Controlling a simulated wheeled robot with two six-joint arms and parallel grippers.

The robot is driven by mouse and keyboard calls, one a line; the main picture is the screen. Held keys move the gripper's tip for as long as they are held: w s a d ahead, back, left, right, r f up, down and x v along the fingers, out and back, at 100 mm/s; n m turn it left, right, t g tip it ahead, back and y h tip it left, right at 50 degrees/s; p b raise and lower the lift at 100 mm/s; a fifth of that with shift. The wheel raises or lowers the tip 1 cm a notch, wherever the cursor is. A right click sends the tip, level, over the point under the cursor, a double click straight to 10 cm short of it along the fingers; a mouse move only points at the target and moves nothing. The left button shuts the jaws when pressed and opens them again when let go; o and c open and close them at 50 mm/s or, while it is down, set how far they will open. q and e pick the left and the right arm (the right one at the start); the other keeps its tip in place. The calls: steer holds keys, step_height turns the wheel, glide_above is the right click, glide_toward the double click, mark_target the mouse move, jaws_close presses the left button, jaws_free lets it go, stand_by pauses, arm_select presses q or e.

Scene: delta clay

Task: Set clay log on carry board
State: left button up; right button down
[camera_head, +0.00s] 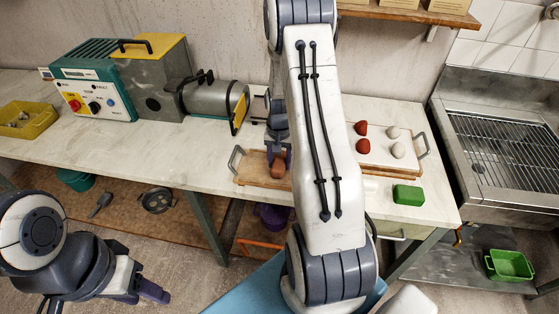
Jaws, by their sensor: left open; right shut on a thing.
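The carry board (252,171) is a wooden board with metal loop handles, lying on the bench at the middle right; my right arm covers part of it. My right gripper (279,158) points down over the board's left part. It is shut on a reddish-brown clay log (278,170), seen as a small end at the fingertips. I cannot tell whether the log touches the board. My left gripper (145,290) is open and empty, low at the left in front of the bench.
A white slab (376,152) with red and pale clay lumps is at the board's right. A green block (407,195) lies near the bench's front edge. A machine with a barrel (212,98) stands behind left. A yellow bin (27,119) is far left. The left bench top is mostly clear.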

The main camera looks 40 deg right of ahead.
steer(key=shift+f, duration=0.15)
steer(key=shift+c, duration=1.4)
jaws_free()
